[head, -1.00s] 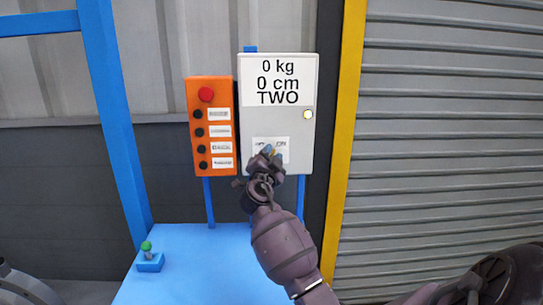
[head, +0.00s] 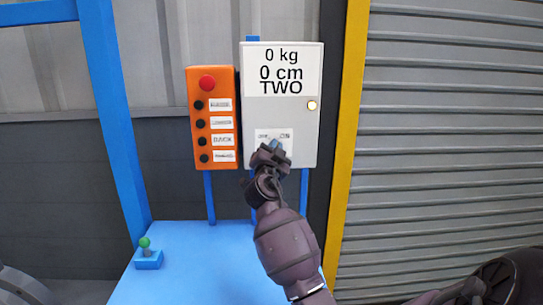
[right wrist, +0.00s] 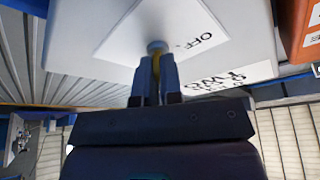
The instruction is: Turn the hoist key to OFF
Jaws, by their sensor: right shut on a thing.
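The hoist box (head: 303,140) is a pale grey cabinet whose display reads "0 kg, 0 cm, TWO". Its key label (head: 287,133) has OFF on the left and ON on the right, partly hidden by my right gripper (head: 273,148). A round grey lock (right wrist: 157,46) sits at the fingertips, beside the word OFF. The key's exact angle is hard to tell. My left gripper is not in view.
A lit lamp (head: 312,105) is on the box's right side. An orange button panel (head: 212,85) stands close left. A yellow post (head: 347,150) and grey shutter (head: 450,150) are at right.

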